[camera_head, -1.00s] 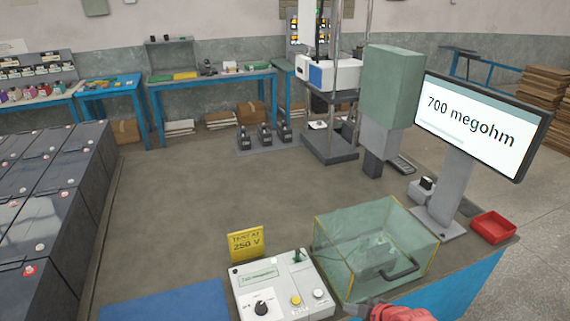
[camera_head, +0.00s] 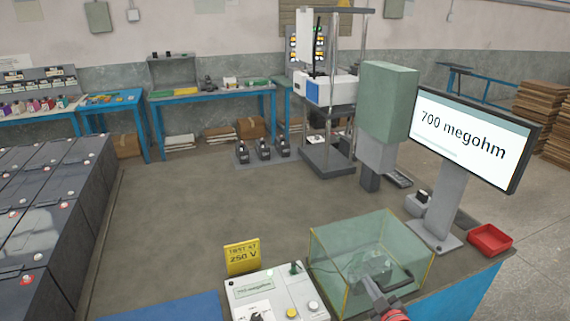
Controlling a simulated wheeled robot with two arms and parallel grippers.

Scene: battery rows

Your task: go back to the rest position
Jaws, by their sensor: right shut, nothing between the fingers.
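My right gripper (camera_head: 371,283) comes in from the bottom edge. It is shut and empty, in front of the near right part of the glass tank (camera_head: 333,262); I cannot tell whether it touches the glass. Only its tip and a red part of the arm show. My left gripper is not in view.
A tester (camera_head: 272,296) reading 700 megohm stands left of the tank, with a yellow "TEST AT 250 V" sign (camera_head: 242,257) behind it. A monitor (camera_head: 470,135) and red tray (camera_head: 490,239) are at right. Black batteries (camera_head: 45,200) line the left. The table middle is clear.

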